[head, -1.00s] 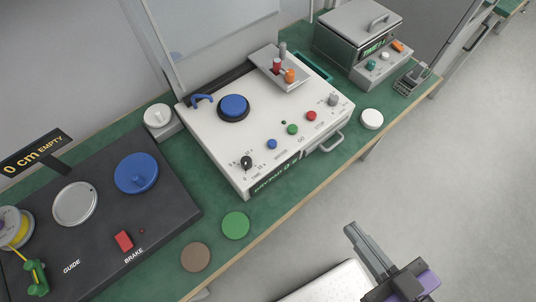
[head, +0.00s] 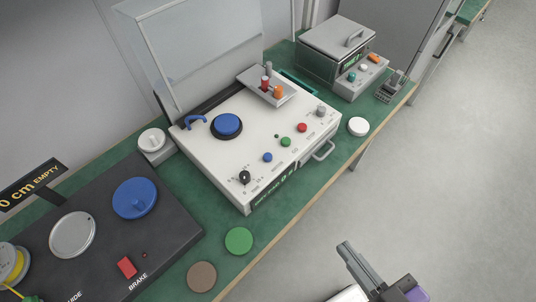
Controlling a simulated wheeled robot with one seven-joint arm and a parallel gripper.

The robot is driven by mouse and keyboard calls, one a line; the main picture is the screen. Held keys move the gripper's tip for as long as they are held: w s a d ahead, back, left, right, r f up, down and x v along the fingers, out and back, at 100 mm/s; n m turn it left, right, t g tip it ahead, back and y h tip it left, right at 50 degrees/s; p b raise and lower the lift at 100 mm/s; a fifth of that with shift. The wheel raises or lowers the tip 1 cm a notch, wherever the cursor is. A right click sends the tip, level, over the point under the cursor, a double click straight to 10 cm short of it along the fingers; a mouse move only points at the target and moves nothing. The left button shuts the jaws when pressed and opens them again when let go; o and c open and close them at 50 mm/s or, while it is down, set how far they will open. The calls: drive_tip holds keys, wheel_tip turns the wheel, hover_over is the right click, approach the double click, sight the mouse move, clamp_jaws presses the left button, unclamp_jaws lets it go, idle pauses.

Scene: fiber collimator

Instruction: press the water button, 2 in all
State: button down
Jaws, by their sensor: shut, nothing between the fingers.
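A white polishing machine (head: 250,185) with a raised clear lid (head: 195,50) stands on the green bench. Its front panel has a small blue button (head: 267,157), a green button (head: 286,142) and a red button (head: 302,128) in a row, with a black knob (head: 245,177) at the left. The labels are too small to read, so I cannot tell for sure which is the water button; blue is one candidate. My gripper (head: 347,250) is shut and empty at the lower right, over the floor, well apart from the panel.
A black unit (head: 180,240) with a blue disc (head: 135,199) and red brake button (head: 127,267) fills the lower left. Green (head: 239,241), brown (head: 202,277) and white (head: 358,126) discs lie along the bench front. A grey box (head: 335,50) stands at the back right. The right floor is clear.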

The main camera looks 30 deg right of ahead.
drive_tip(key=w+f+n+g, duration=0.2)
drive_tip(key=w+f, duration=0.5)
drive_tip(key=w, duration=0.4)
drive_tip(key=w+r+n+g+y, duration=0.1)
drive_tip(key=w+n, duration=0.1)
drive_tip(key=w, duration=0.3)
drive_tip(key=w+r+n+y, duration=0.1)
drive_tip(key=w+n, duration=0.2)
drive_tip(key=w, duration=0.3)
drive_tip(key=w+a+r+n+g+y, duration=0.1)
drive_tip(key=w+n, duration=0.1)
drive_tip(key=w, duration=0.3)
drive_tip(key=shift+w+n+g, duration=0.2)
drive_tip(key=shift+n+g, duration=0.1)
drive_tip(key=w+d+r+n+g+y, duration=0.1)
drive_tip(key=w+r+n, duration=0.3)
drive_tip(key=r+n, duration=0.1)
drive_tip(key=shift+w+d+r+g+y, duration=0.2)
drive_tip(key=shift+r+g+y, duration=0.2)
drive_tip(key=shift+r, duration=0.1)
drive_tip(key=shift+f, duration=0.1)
drive_tip(key=b, duration=0.7)
hover_over(271, 157)
wheel_tip(271, 157, down, 7)
drive_tip(key=shift+f, duration=0.8)
